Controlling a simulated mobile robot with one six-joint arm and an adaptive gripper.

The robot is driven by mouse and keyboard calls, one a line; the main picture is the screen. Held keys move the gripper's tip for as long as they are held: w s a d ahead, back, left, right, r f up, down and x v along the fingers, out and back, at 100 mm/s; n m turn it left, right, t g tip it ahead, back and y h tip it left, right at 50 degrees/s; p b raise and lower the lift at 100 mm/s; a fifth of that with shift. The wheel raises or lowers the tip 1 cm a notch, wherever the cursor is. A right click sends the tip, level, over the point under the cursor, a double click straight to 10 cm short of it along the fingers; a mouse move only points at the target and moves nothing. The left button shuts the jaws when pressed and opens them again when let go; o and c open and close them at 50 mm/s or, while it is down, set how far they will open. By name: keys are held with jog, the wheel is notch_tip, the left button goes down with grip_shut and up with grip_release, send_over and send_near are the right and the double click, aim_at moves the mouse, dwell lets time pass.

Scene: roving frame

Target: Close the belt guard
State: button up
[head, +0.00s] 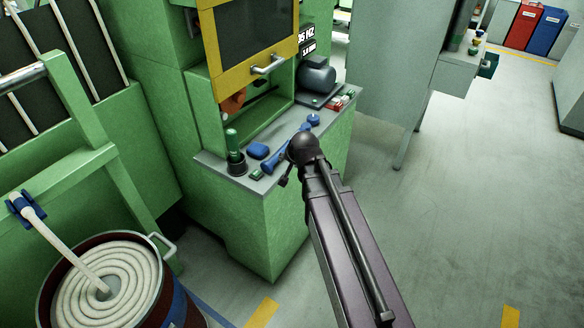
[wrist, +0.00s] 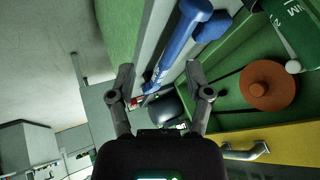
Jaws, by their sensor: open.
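The belt guard (head: 247,40) is a yellow-framed dark panel with a silver bar handle (head: 268,66) on its lower edge. It sits raised on the green machine, with the recess below it exposed. An orange pulley (head: 234,101) and a dark belt show in that recess. In the wrist view the yellow frame (wrist: 285,138), the handle (wrist: 246,152) and the pulley (wrist: 268,86) are at the right. My gripper (wrist: 160,76) is open and empty, above the worktop and apart from the handle. In the head view my arm partly hides it.
The grey worktop (head: 210,160) holds a blue tool (head: 272,163), a blue block (head: 258,151), a dark cup with a green-handled item (head: 236,160) and a grey motor (head: 316,78). A drum of coiled rope (head: 150,300) stands lower left. The floor at right is clear.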

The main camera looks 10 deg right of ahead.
jog(key=shift+s+d+f+n+g, duration=0.1)
jog(key=shift+s+f+n+g, duration=0.15)
jog(key=shift+s, duration=0.3)
jog(key=shift+s+d+f+n+g, duration=0.1)
jog(key=shift+s+f+n+g, duration=0.1)
jog(key=shift+s, duration=0.35)
jog(key=shift+w, duration=0.15)
jog(key=m+t+h+b, duration=0.1)
jog(key=m+t+b, duration=0.1)
jog(key=m+t, duration=1.25)
send_near(274, 66)
jog(key=shift+s+f+g, duration=0.2)
jog(key=shift+s+g, duration=0.2)
jog(key=shift+s, duration=0.95)
jog(key=w, duration=0.4)
jog(key=w+r+p, duration=0.1)
jog(key=w, duration=0.4)
jog(key=w+p, duration=0.1)
jog(key=w, duration=0.3)
jog(key=shift+w+r, duration=0.35)
jog(key=shift+r, duration=0.05)
